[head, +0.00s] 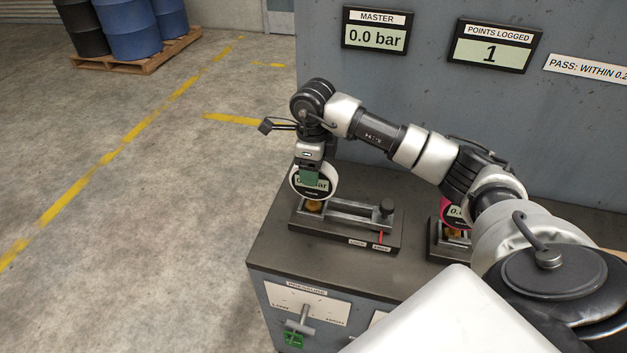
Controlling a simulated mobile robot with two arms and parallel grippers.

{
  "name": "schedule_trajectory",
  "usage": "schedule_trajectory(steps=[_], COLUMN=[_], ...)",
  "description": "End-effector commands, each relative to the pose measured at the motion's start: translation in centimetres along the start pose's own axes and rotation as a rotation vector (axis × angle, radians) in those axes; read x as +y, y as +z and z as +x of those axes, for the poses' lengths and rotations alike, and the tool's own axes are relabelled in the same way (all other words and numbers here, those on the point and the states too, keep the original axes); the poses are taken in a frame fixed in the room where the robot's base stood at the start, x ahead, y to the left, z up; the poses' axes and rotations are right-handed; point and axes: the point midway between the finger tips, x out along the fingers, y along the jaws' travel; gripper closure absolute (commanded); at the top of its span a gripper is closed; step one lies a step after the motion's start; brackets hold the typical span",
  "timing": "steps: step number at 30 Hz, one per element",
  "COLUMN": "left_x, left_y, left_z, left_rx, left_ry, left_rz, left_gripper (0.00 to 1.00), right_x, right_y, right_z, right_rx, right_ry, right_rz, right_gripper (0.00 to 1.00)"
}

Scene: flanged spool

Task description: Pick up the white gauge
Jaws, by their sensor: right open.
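The white gauge (324,187) is round, with a white rim and a dark face whose display ends in "bar". It stands upright over a brass-coloured fitting at the left end of a dark metal fixture (358,237) on the bench. My right gripper (309,178) is open, pointing down at the gauge from above. Its green-padded fingers cover the upper left of the gauge face. I cannot tell whether they touch it. My left gripper is not in view.
A pink gauge (447,213) stands on a second fixture (436,242), partly hidden by my right arm. The grey panel behind carries a MASTER display (376,37) reading 0.0 bar and a POINTS LOGGED display (492,52) reading 1. A PRESSURE lever (301,324) is on the bench front.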

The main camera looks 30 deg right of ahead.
Motion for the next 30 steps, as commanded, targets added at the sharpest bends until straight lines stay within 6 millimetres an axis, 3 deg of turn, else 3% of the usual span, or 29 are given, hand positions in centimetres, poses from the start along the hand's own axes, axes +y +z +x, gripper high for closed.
schedule_trajectory(steps=[2,14,30], left_x=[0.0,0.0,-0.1], left_y=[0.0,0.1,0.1], left_z=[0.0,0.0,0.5], left_rx=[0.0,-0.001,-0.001], left_ry=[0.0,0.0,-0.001], left_rz=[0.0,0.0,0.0], left_gripper=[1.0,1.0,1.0], right_x=[0.0,0.0,-0.1], right_y=[0.0,0.0,0.1], right_z=[0.0,0.0,-1.0], right_rx=[0.0,0.0,-0.004], right_ry=[0.0,0.0,-0.004], right_rz=[0.0,0.0,0.001], right_gripper=[0.4,1.0,1.0])
